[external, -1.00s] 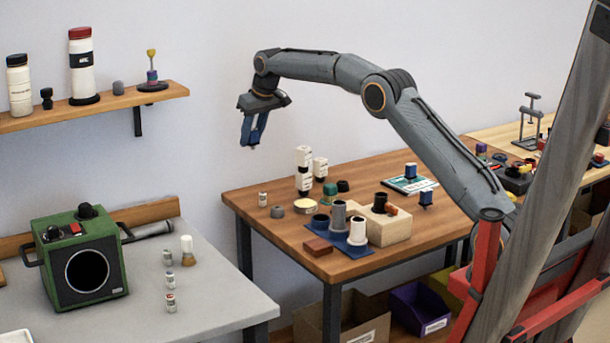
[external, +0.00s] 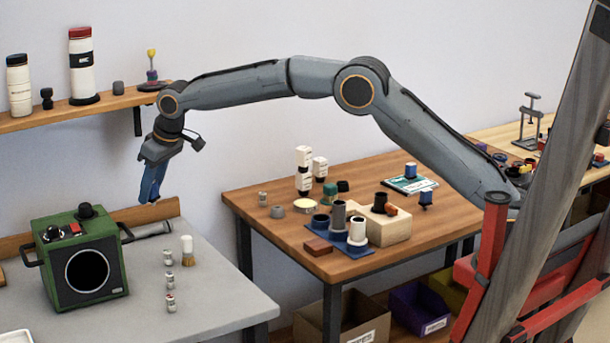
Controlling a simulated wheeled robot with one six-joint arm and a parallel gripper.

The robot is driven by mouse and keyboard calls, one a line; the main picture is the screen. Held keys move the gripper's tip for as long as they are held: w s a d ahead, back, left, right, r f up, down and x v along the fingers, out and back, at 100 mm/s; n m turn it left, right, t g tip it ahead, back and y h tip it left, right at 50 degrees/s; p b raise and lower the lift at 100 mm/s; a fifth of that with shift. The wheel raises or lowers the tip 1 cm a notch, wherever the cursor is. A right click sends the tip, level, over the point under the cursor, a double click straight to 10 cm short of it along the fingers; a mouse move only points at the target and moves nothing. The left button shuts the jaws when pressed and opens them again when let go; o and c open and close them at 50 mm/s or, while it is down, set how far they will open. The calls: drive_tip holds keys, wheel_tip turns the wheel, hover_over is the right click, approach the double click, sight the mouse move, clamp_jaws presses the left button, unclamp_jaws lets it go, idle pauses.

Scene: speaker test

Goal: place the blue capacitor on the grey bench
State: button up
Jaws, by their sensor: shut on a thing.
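My gripper (external: 149,198) points down and is shut on the blue capacitor (external: 154,180), which shows as a blue shape between the fingers; the fingers hide part of it. In the external view it hangs in the air at the left, in front of the wall and above the back of the grey bench (external: 225,300). It appears clear of the bench top. The grey bench fills the lower left.
A green speaker box (external: 60,285) stands on the bench's left. The bench's front right is clear. A cluttered wooden table (external: 300,262) stands right, a shelf (external: 70,114) above left.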

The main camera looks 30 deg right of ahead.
drive_tip(key=s+a+n+p, duration=0.1)
drive_tip(key=s+a+n, duration=0.1)
drive_tip(key=s+a, duration=1.15)
drive_tip(key=shift+g+y, duration=0.3)
drive_tip(key=f, duration=0.4)
drive_tip(key=d+f, duration=0.1)
drive_tip(key=f, duration=0.4)
drive_tip(key=f+p, duration=0.1)
drive_tip(key=f, duration=0.4)
drive_tip(key=shift+s+d+f, duration=0.2)
drive_tip(key=shift+s+d, duration=0.15)
drive_tip(key=shift+s, duration=0.05)
drive_tip(key=shift+f+p, duration=0.35)
drive_tip(key=shift+f, duration=1.8)
drive_tip(key=shift+f, duration=0.1)
drive_tip(key=o, duration=1)
drive_tip(key=shift+f, duration=0.1)
drive_tip(key=shift+o, duration=0.3)
drive_tip(key=shift+r, duration=0.35)
drive_tip(key=b+v, duration=0.1)
drive_tip(key=v, duration=1)
drive_tip(key=shift+s+d+r, duration=0.15)
drive_tip(key=shift+r, duration=0.15)
